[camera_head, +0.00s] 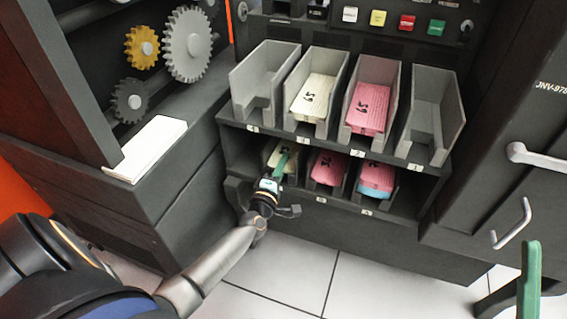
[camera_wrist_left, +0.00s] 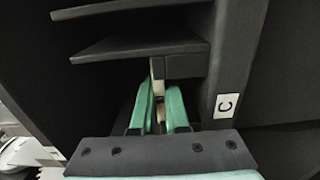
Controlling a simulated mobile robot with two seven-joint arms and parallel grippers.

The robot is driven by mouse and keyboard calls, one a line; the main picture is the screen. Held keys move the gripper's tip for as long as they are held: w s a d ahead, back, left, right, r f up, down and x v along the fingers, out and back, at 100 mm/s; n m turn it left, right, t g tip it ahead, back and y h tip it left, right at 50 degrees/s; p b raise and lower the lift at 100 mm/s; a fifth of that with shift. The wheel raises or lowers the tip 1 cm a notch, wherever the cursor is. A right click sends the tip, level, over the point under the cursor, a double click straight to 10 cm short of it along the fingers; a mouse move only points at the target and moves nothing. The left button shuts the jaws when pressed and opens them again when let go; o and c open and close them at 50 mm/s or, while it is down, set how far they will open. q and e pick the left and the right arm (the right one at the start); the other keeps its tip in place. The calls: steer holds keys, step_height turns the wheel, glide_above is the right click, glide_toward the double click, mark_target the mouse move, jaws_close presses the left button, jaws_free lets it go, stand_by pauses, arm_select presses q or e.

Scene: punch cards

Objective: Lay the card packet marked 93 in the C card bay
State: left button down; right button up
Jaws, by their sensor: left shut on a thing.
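My left gripper (camera_head: 281,165) reaches into the lower-left card bay. Its green fingers, also in the left wrist view (camera_wrist_left: 160,106), are shut on a cream card packet (camera_head: 291,151). Only a narrow cream strip (camera_wrist_left: 158,90) of it shows between the fingers, and its number is hidden. A plate marked C (camera_wrist_left: 228,105) is on the shelf edge beside the fingers in the wrist view. I cannot tell whether the packet rests on the bay floor. One green finger of my right gripper (camera_head: 530,280) shows at the lower right, away from the rack.
The upper row has empty bays at its left (camera_head: 245,85) and right (camera_head: 450,110), with a cream packet (camera_head: 315,97) and a pink packet (camera_head: 369,108) between. Lower bays hold a pink packet (camera_head: 329,168) and a pink-and-blue stack (camera_head: 376,181). A gear cabinet (camera_head: 150,200) stands left.

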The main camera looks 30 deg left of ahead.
arm_select(q)
steer(key=shift+r, duration=0.1)
steer(key=c, duration=0.8)
jaws_free()
steer(key=shift+c, duration=0.2)
steer(key=p+v, duration=0.3)
steer(key=v, duration=0.9)
steer(key=shift+s, duration=0.3)
